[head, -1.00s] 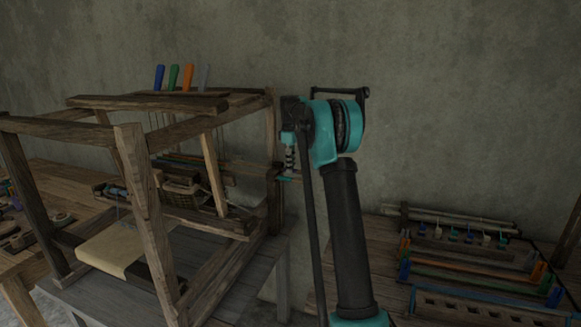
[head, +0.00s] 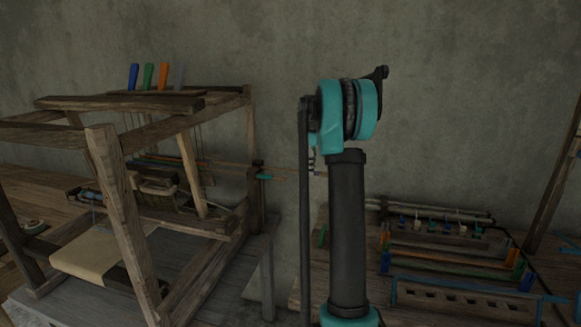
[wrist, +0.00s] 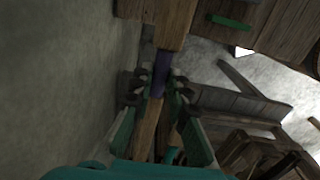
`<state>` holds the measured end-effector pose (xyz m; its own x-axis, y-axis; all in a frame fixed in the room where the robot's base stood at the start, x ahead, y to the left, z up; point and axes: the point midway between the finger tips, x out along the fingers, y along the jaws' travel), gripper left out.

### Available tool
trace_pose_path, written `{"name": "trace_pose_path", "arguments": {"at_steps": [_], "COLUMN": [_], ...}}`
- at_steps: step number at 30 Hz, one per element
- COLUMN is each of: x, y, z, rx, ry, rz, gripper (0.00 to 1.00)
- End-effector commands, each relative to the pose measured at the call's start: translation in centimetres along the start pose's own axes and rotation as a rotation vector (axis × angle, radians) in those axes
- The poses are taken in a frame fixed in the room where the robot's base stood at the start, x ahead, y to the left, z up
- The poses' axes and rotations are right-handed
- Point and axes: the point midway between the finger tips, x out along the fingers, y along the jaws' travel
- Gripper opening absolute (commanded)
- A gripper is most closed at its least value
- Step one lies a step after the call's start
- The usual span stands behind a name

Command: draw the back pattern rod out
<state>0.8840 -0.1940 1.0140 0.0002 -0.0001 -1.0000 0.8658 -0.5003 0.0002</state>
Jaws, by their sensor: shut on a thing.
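The wooden loom (head: 103,170) stands at the left in the head view. A thin brown rod (head: 290,169) sticks out of its right side, level, and runs to my gripper (head: 314,163), mostly hidden behind my arm. A second rod end (head: 265,177), teal-tipped, pokes out just below and nearer. In the wrist view my gripper (wrist: 159,80) is shut, with a purple-dark piece (wrist: 161,70) between its fingers, apparently the rod's end. The rod's inner part is hidden inside the loom.
A side table at the right bears a rack of coloured rods and pegs (head: 455,255). Several coloured handles (head: 148,76) stand on the loom's top. The grey wall (head: 440,90) is close behind. A gap lies between loom and side table.

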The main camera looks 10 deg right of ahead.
Motion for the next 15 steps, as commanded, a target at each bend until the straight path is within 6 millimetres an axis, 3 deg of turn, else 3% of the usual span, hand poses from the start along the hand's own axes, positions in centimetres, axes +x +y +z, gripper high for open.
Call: {"name": "trace_pose_path", "arguments": {"at_steps": [1,6,15], "x": [0.0,0.0,0.0], "y": [0.0,0.0,0.0], "z": [1.6,5.5,8.9], "rx": [0.005,0.004,0.001], "ry": [0.0,0.0,0.0], "rz": [0.0,0.0,0.0], "gripper": [0.0,0.0,0.0]}}
